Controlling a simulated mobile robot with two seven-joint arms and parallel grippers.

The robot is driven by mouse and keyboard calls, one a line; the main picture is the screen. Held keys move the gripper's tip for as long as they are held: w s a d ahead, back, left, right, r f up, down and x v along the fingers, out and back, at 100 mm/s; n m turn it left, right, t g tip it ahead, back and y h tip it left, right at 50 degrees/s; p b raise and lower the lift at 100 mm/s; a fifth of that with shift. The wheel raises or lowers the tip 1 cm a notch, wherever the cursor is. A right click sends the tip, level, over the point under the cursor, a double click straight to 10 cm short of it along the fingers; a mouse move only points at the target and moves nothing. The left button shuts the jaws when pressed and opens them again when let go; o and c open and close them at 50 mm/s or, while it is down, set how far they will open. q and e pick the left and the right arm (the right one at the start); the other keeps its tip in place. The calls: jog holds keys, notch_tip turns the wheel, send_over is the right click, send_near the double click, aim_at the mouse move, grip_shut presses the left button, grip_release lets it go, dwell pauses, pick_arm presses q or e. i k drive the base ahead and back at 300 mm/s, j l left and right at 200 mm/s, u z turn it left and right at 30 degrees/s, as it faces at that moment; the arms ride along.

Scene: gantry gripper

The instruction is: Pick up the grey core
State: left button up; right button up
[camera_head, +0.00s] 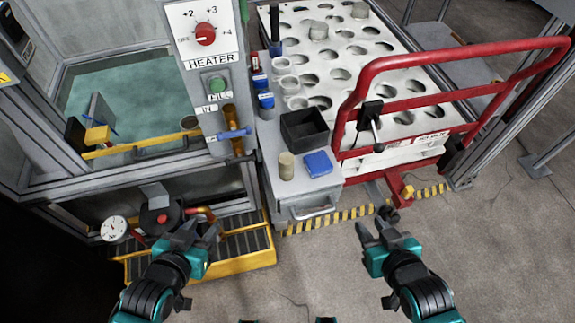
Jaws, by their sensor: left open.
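A short beige-grey cylinder (286,166) stands upright on the small grey side table (318,188), left of a blue box. My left gripper (200,231) is open and empty, left of and nearer than the side table. My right gripper (375,224) is open and empty, over the floor right of and nearer than the side table.
A black open bin (304,131) and a blue box (318,163) share the side table. A red rail (440,65) fronts the white rack (425,118). The heater panel (200,45) and glass-walled tank (125,85) stand left. The floor (310,270) between my grippers is clear.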

aim_at(286, 160)
jog(key=i+l+u, duration=0.1)
jog(key=l+u, duration=0.2)
jog(key=l, duration=0.85)
jog(key=l+u, duration=0.35)
jog(key=l, duration=0.8)
